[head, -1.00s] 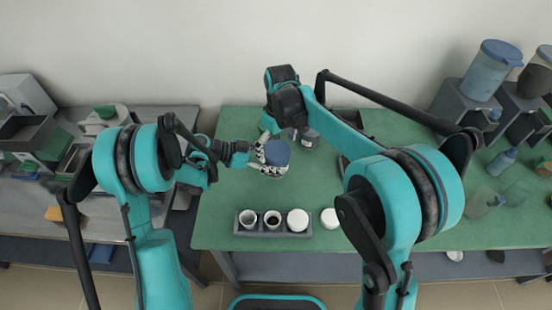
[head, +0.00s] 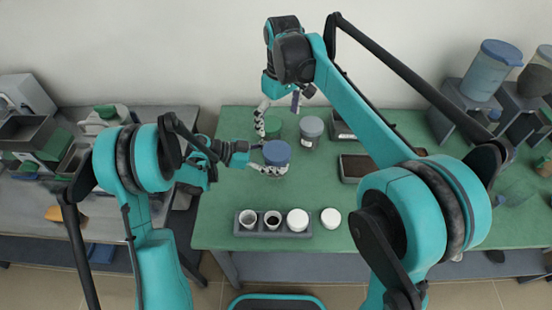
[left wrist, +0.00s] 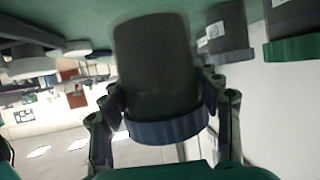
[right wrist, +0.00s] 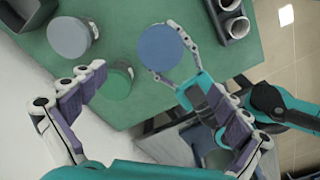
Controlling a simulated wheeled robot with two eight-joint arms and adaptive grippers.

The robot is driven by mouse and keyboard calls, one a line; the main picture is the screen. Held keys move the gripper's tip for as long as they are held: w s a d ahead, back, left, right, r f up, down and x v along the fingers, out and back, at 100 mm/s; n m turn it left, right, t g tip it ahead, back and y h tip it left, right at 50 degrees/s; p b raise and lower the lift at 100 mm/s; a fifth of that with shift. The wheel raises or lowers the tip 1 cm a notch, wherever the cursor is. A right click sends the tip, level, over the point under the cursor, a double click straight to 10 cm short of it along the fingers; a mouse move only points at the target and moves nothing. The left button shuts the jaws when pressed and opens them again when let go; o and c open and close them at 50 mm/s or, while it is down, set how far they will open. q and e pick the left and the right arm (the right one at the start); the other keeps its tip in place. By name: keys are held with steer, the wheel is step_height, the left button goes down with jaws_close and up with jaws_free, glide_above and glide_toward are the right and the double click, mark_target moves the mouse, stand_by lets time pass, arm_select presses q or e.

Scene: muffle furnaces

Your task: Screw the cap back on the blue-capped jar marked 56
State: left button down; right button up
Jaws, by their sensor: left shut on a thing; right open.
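The blue-capped jar shows its blue cap (head: 276,152) from above in the head view. In the left wrist view its dark grey body (left wrist: 155,60) appears upside down, with the blue cap (left wrist: 165,128) sitting on its mouth. I cannot read a 56 on it, nor tell how tight the cap is. My left gripper (head: 267,169) is shut around the jar near the cap. My right gripper (head: 280,108) is open and empty, behind and above the jar. In the right wrist view its fingers are spread, with the blue cap (right wrist: 161,48) beyond them.
A green-capped jar (head: 273,128) and a grey-capped jar (head: 311,129) stand just behind the blue one. A rack (head: 250,231) with white cups is at the table's front edge, beside a white round piece (head: 331,218). Dark trays (head: 355,168) lie to the right.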

steer(key=s+d+m+t, duration=0.3)
steer(key=s+d+m, duration=0.1)
steer(key=s+d, duration=0.6)
steer(key=s+d+f+m+t, duration=0.4)
steer(key=s+d+f, duration=0.4)
steer(key=s, duration=0.3)
steer(key=shift+d+m, duration=0.35)
steer(key=shift+m, duration=0.15)
